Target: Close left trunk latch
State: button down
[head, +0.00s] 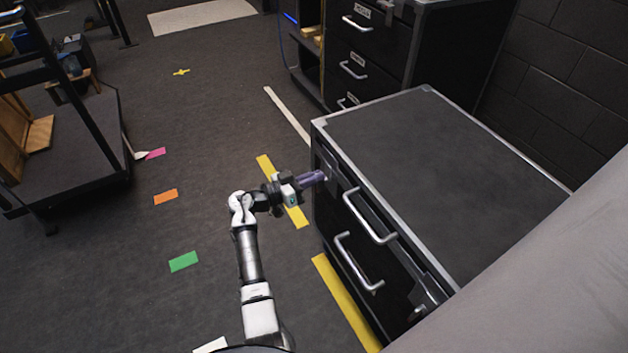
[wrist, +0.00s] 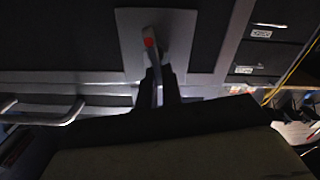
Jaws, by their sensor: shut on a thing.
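The black trunk (head: 430,150) with grey metal edges stands at the right in the head view. Its left latch, a grey plate (wrist: 180,30) with a narrow lever (wrist: 150,36) marked red, shows at the top middle of the wrist view. My gripper (head: 320,177) is at the left end of the trunk's front face. In the wrist view its dark fingers (wrist: 158,85) are closed on the lower part of the lever. The gripped part is mostly hidden between the fingers. In the head view the gripper covers most of this latch.
Two silver handles (head: 368,218) stick out from the trunk's front, right of my gripper. A second latch plate (head: 428,280) is farther right. Dark drawers (head: 365,55) stand behind the trunk. A cart (head: 75,150) stands at the left. The floor between is clear, with coloured tape marks.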

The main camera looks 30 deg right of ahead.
jog(key=n, duration=0.3)
jog(key=shift+w+f+n+b, duration=0.15)
jog(key=shift+w+n+b, duration=0.15)
jog(key=shift+n+b, duration=0.1)
jog(key=n, duration=0.3)
jog(key=shift+w+f+n, duration=0.2)
jog(key=shift+w+n, duration=0.1)
jog(key=n, duration=0.2)
jog(key=n+p, duration=0.1)
jog(key=n, duration=0.1)
jog(key=shift+w+f, duration=0.2)
jog(key=shift+f, duration=0.15)
jog(key=shift+f+n+p, duration=0.2)
jog(key=shift+n+p, duration=0.2)
jog(key=shift+n, duration=0.55)
jog(key=shift+f+n+p, duration=0.2)
jog(key=shift+n+p, duration=0.2)
jog(key=shift+n, duration=0.55)
jog(key=c, duration=1.6)
grip_release()
jog(key=shift+o, duration=0.2)
jog(key=shift+a, duration=0.1)
